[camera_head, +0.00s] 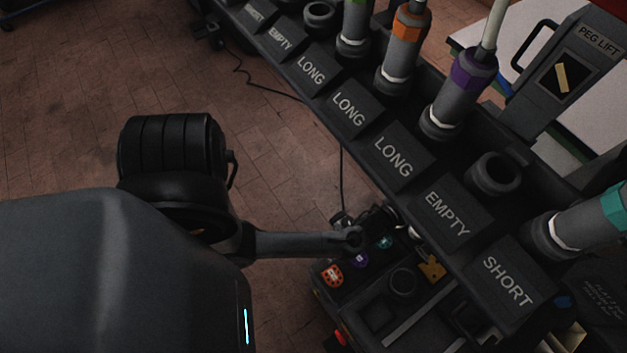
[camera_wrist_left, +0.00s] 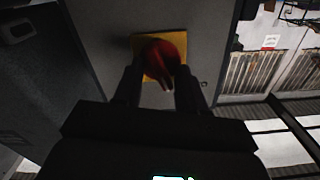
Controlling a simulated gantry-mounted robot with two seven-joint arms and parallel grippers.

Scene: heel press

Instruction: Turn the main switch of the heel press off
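The main switch is a red rotary knob (camera_wrist_left: 163,62) on a yellow plate (camera_wrist_left: 177,39), fixed to a grey panel in the left wrist view. My left gripper (camera_wrist_left: 156,72) points at it with its two dark fingers apart, one on each side of the knob. Yellow plate shows between the left finger and the knob's handle, so the fingers look open around it; contact at the right finger is unclear. In the head view my left arm comes in from the left, and I cannot make out its fingertips or the switch. My right gripper is in neither view.
In the head view a long dark rack (camera_head: 345,107) with labelled slots and capped tools runs diagonally. A control box with coloured buttons (camera_head: 333,275) lies below it. A peg lift (camera_head: 568,78) stands at the upper right. Tiled floor (camera_head: 70,80) is open at the upper left.

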